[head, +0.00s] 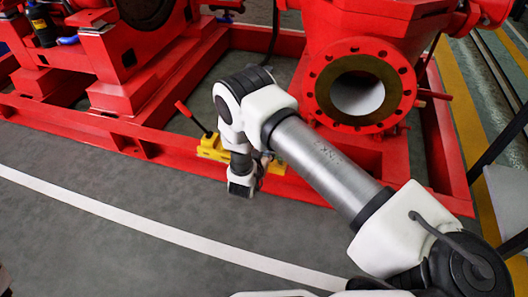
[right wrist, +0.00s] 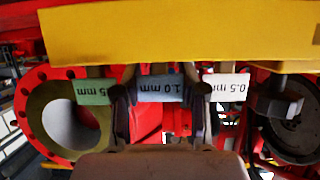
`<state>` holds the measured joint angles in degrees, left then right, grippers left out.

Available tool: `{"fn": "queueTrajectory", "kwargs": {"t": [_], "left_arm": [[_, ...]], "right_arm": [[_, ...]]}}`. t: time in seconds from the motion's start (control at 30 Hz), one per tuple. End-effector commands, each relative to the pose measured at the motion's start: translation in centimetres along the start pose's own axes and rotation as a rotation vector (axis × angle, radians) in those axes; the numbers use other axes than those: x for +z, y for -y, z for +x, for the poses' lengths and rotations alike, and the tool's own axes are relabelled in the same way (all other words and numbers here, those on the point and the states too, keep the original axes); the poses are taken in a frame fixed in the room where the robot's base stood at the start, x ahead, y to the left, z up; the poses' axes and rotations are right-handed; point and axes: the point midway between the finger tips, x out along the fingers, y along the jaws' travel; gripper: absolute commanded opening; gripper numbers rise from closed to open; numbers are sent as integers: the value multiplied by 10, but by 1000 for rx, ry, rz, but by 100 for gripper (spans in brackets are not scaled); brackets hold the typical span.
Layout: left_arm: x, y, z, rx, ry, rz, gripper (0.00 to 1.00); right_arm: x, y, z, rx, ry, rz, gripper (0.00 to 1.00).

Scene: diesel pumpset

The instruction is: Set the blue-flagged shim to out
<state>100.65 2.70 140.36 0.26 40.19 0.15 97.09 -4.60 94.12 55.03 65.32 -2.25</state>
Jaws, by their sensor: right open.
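The blue flag (right wrist: 160,89), marked 1.0 mm, hangs upside down in the right wrist view below a yellow block (right wrist: 180,35). My right gripper (right wrist: 161,98) is open, with one finger on each side of the blue flag. I cannot tell whether the fingers touch it. The shim body behind the flag is mostly hidden. A green flag (right wrist: 91,92) is to the left and a white flag (right wrist: 228,88), marked 0.5 mm, to the right, each close to a finger. In the head view my right gripper (head: 242,187) is low beside the yellow unit (head: 213,149). My left gripper is not shown.
A red lever (head: 193,118) rises from the yellow unit. The red base frame (head: 120,135) runs behind my gripper, and a red flanged pipe (head: 365,88) stands to the right. Grey floor (head: 130,180) with a white line is clear in front.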

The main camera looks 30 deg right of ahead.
Motion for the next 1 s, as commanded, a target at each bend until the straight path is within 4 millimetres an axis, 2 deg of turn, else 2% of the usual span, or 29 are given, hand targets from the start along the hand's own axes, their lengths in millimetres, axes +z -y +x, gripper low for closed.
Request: {"fn": "queueTrajectory", "kwargs": {"t": [0.17, 0.4, 0.57, 0.7, 1.0], "left_arm": [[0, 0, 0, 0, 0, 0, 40], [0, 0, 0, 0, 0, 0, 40], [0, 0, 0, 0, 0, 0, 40], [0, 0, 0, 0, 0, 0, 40], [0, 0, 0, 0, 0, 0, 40]], "right_arm": [[0, 2, -21, -4, 1, -4, 42], [0, 2, -82, -6, -1, -6, 42], [0, 2, -111, -4, -1, -3, 42], [0, 0, -120, -1, 0, -1, 42], [0, 0, -120, 0, 0, -1, 42]]}}
